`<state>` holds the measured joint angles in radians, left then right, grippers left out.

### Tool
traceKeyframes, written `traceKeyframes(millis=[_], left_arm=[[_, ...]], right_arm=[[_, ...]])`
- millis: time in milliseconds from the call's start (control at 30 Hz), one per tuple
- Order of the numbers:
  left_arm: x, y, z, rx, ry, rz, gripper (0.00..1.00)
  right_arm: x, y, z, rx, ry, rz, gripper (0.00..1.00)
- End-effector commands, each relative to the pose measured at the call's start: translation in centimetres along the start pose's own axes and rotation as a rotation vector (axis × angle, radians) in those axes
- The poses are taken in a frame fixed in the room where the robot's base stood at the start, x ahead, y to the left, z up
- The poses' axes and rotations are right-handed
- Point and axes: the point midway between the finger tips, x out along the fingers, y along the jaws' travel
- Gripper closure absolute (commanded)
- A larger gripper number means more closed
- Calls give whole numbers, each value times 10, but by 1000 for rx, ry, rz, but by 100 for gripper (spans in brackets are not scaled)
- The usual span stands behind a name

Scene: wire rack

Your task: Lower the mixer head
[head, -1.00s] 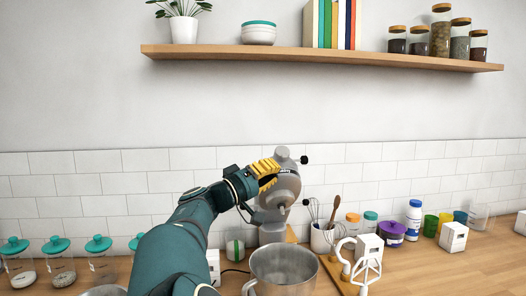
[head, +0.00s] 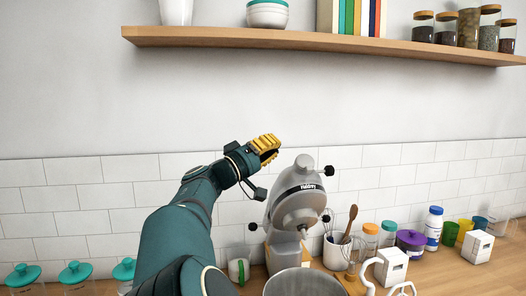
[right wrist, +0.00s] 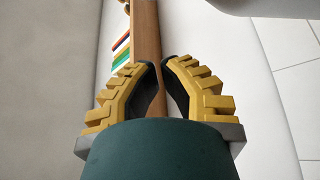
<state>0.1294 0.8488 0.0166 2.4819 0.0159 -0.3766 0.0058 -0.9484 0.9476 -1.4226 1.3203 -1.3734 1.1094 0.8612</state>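The grey stand mixer (head: 284,247) stands on the counter against the tiled wall in the head view. Its mixer head (head: 297,205) is tilted up, with a dark label band and black knobs at its sides. A metal bowl (head: 290,284) is in front of the mixer, cut by the lower edge. My right gripper (head: 268,148), with yellow fingers, is up and left of the mixer head, apart from it. In the right wrist view its fingers (right wrist: 162,65) hold nothing and have a narrow gap between the tips. My left gripper is not in view.
A wooden shelf (head: 330,42) runs above. Teal-lidded jars (head: 76,276) stand at left. A utensil cup (head: 336,252), several bottles and a white box (head: 391,267) stand right of the mixer. The wall around my right gripper is clear.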

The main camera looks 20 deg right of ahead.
Motion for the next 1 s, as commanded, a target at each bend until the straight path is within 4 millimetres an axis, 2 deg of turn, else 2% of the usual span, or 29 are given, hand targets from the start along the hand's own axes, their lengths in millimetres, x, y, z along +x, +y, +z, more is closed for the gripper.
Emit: traceKeyframes(millis=[33,300,367,600,1000], left_arm=[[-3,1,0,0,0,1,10],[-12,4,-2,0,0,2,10],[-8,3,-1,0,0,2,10],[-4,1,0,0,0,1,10],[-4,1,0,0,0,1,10]], right_arm=[[12,1,0,-1,-2,2,100],[58,1,0,0,-2,1,100],[50,0,7,-1,2,-2,100],[42,-1,29,-2,2,-1,100],[40,0,38,0,1,-1,100]])
